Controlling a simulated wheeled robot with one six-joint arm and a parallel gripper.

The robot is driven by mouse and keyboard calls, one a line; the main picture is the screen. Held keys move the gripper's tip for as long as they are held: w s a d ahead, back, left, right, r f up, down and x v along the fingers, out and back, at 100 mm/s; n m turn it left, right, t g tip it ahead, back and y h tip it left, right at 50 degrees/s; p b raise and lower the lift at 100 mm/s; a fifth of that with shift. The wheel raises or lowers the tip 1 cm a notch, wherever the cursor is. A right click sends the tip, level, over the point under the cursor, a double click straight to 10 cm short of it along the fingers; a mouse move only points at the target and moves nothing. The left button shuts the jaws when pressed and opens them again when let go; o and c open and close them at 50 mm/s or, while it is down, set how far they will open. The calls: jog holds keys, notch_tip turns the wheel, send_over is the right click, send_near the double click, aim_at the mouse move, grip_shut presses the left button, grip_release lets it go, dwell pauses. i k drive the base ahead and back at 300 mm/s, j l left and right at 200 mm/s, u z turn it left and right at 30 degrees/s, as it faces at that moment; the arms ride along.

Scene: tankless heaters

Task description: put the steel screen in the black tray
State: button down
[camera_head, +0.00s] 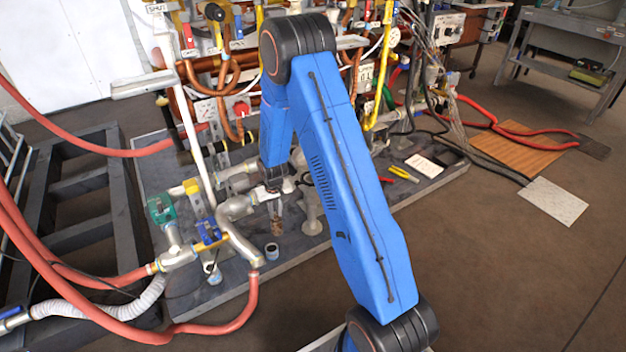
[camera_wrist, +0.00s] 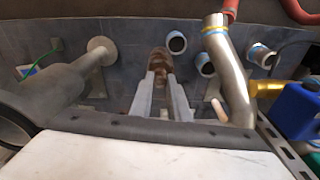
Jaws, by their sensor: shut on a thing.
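My gripper (camera_head: 275,206) points down among the pipes, left of my blue forearm. In the wrist view its two pale fingers (camera_wrist: 161,92) are shut on a small brownish, shiny ribbed piece (camera_wrist: 160,62). This held piece also shows below the fingers in the head view (camera_head: 277,226). It may be the steel screen, but its colour looks coppery and I cannot be sure. It appears to be above the grey base slab; I cannot tell whether it touches. I cannot make out a black tray in either view.
Grey pipes with a blue-handled valve (camera_head: 211,238) stand left of my gripper. A small dark open cup (camera_head: 272,250) is on the slab (camera_head: 330,238) just below. A thick steel pipe (camera_wrist: 229,70) rises close right of the fingers. Red hoses (camera_head: 110,322) lie at left.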

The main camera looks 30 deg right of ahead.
aim_at(448, 159)
jog(key=j+z, duration=0.3)
jog(key=j, duration=0.25)
jog(key=j+z, duration=0.35)
jog(key=j, duration=0.15)
jog(key=j+z, duration=0.55)
jog(key=i+l, duration=0.25)
jog(key=l, duration=0.3)
jog(key=i+l+u, duration=0.15)
jog(key=l, duration=0.35)
jog(key=i+l, duration=0.3)
jog(key=l, duration=0.25)
jog(key=i+l+u, duration=0.15)
jog(key=l, duration=0.45)
jog(key=i+l, duration=0.25)
jog(key=l, duration=0.3)
jog(key=i+l+u, duration=0.15)
jog(key=l, duration=0.45)
jog(key=i+l, duration=0.15)
jog(key=l, duration=0.45)
jog(key=i+l+u, duration=0.15)
jog(key=l, duration=0.45)
